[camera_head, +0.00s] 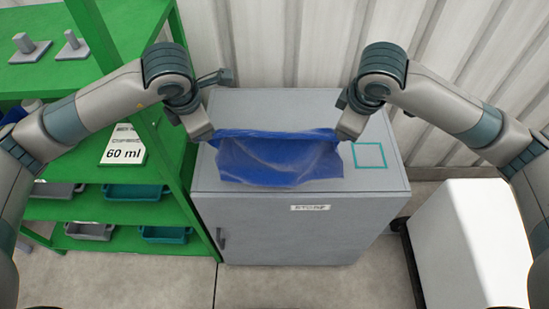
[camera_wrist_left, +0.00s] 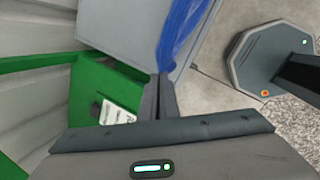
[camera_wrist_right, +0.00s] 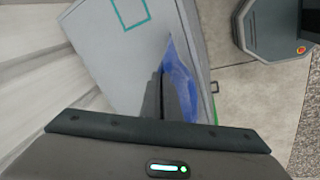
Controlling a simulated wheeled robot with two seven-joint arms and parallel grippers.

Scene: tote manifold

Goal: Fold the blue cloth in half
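The blue cloth (camera_head: 275,160) is over the top of the grey cabinet (camera_head: 375,185), its far edge stretched between my two grippers and its near part hanging or lying toward the front. My left gripper (camera_head: 203,134) is shut on the cloth's far left corner; the cloth (camera_wrist_left: 178,38) also shows beside its closed fingers in the left wrist view. My right gripper (camera_head: 349,131) is shut on the far right corner; the cloth (camera_wrist_right: 180,85) shows beside its fingers in the right wrist view. The fingers hide the pinched corners. How high the edge is raised is hard to tell.
A teal square outline (camera_head: 369,155) marks the cabinet top to the right of the cloth. A white box (camera_head: 480,245) is at right. A corrugated wall is behind.

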